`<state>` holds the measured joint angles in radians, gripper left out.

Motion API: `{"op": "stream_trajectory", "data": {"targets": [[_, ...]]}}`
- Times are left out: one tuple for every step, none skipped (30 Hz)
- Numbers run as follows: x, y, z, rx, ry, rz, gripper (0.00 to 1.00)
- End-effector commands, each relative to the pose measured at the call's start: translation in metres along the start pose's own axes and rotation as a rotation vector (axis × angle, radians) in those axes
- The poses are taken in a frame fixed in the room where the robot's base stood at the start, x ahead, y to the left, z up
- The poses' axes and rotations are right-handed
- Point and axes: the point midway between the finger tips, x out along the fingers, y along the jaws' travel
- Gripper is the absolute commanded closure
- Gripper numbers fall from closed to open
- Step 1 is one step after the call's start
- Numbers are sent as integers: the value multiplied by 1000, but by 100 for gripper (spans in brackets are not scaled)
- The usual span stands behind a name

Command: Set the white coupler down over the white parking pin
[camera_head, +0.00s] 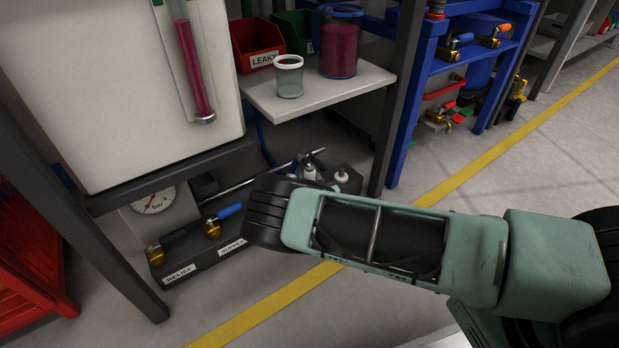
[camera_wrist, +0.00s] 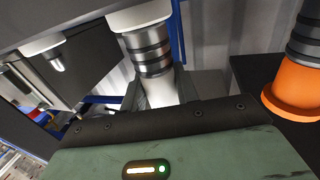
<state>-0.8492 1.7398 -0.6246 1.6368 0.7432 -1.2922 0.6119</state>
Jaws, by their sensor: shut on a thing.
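My gripper (camera_wrist: 163,92) is shut on the white coupler (camera_wrist: 150,46), a ridged metal body with a white collar above it and a white section between the dark fingers. To its left in the wrist view is a short white piece with a small pale tip (camera_wrist: 57,66), apart from the coupler. It may be the parking pin, but I cannot be sure. In the head view my arm's dark end hides the fingers and the held coupler. Behind it, a white-topped fitting (camera_head: 340,176) stands on a dark block (camera_head: 350,188).
An orange-collared metal fitting (camera_wrist: 292,90) stands close on the right in the wrist view. A pressure gauge (camera_head: 153,199) and brass valves (camera_head: 212,228) sit left of my arm. Above is a shelf (camera_head: 320,98) with a cup and jug. A blue rack (camera_head: 408,100) stands behind.

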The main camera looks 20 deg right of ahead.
Motion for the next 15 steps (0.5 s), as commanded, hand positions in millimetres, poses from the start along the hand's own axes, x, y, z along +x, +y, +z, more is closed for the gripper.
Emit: {"op": "stream_trajectory", "data": {"targets": [[0, 0, -1, 0, 2, 0, 97], [0, 0, -1, 0, 2, 0, 61], [0, 0, -1, 0, 2, 0, 50], [0, 0, -1, 0, 1, 0, 44], [0, 0, -1, 0, 1, 0, 44], [0, 0, -1, 0, 1, 0, 44], [0, 0, -1, 0, 1, 0, 44], [0, 0, 0, 0, 1, 0, 44], [0, 0, 0, 0, 1, 0, 44], [0, 0, 0, 0, 0, 0, 44], [0, 0, 0, 0, -2, 0, 44], [-1, 0, 0, 0, -2, 0, 44], [-2, 0, 0, 0, -2, 0, 44], [-3, 0, 0, 0, -2, 0, 44], [-5, 0, -1, 0, -3, 0, 44]]}}
